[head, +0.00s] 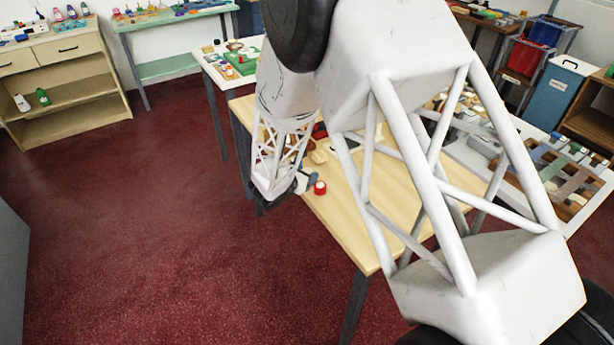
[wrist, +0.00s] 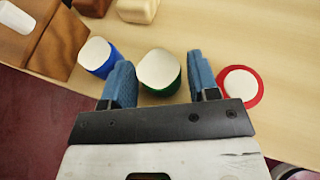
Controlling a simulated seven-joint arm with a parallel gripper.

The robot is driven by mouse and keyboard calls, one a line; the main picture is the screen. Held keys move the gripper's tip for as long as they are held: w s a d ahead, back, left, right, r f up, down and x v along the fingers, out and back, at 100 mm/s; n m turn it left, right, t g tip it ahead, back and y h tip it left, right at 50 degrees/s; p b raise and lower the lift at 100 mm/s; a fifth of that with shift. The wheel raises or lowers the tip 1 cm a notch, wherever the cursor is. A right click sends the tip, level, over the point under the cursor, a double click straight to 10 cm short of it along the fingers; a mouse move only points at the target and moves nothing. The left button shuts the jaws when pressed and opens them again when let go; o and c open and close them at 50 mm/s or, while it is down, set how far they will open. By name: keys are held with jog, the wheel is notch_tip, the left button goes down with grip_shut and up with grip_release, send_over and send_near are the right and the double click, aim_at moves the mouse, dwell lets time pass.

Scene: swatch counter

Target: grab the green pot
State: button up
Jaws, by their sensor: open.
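The green pot (wrist: 160,86) shows in the wrist view as a dark green round pot with a white top. It stands on the wooden table near its edge. My gripper (wrist: 164,82) is open, with one blue finger on each side of the green pot. The left finger is close to the pot's side; I cannot tell whether it touches. In the head view my gripper (head: 306,183) is small at the table's near left edge, and my arm hides most of that area. I cannot make out the green pot there.
A blue pot (wrist: 98,56) stands just left of my left finger. A red pot (wrist: 240,86) stands just right of the right finger; it also shows in the head view (head: 320,188). A brown wooden block (wrist: 60,42) is farther left. The table (wrist: 280,50) is clear at the right.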

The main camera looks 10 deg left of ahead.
dwell(0.6)
jog(key=c, duration=0.7)
jog(key=shift+r, duration=0.15)
jog(key=shift+r, duration=1.4)
jog(key=shift+s+d+r, duration=0.2)
jog(key=s+d+r, duration=0.1)
jog(key=s+d, duration=0.6)
jog(key=s, duration=0.6)
jog(key=shift+s+r, duration=0.2)
jog(key=shift+s, duration=0.1)
